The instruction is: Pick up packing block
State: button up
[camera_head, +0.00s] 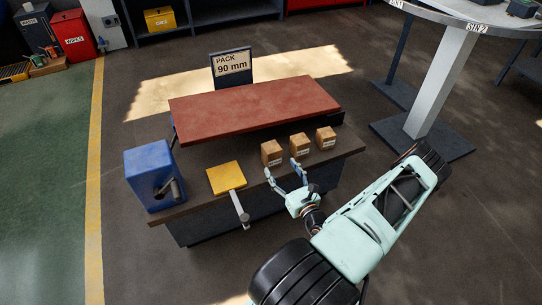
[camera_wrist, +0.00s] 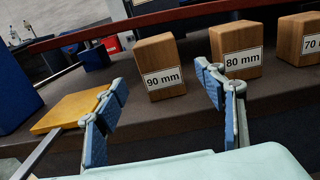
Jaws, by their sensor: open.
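Three wooden blocks stand in a row on the dark bench. In the wrist view the left one is labelled 90 mm (camera_wrist: 159,62), the middle one 80 mm (camera_wrist: 236,46), and the right one 70 mm (camera_wrist: 300,38). In the head view the left block (camera_head: 272,152), middle block (camera_head: 299,146) and right block (camera_head: 326,138) sit before a red slab. My gripper (camera_head: 281,168) is open and empty at the bench's front edge. In the wrist view the 90 mm block shows between the fingertips (camera_wrist: 160,78), beyond them and apparently untouched.
A sign (camera_head: 231,65) behind the red slab (camera_head: 255,106) reads PACK 90 mm. A yellow plate (camera_head: 226,177) with a grey bar and a blue box (camera_head: 154,180) with a handle are left of the blocks. A white-legged round table (camera_head: 442,80) stands at the right.

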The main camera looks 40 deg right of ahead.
aim_at(271, 153)
jog(key=b+x, duration=0.2)
jog(key=x, duration=0.6)
jog(key=shift+w, duration=0.25)
jog(key=shift+r, duration=0.1)
jog(key=c, duration=1.2)
jog(key=shift+c, duration=0.7)
jog(key=shift+r, duration=0.1)
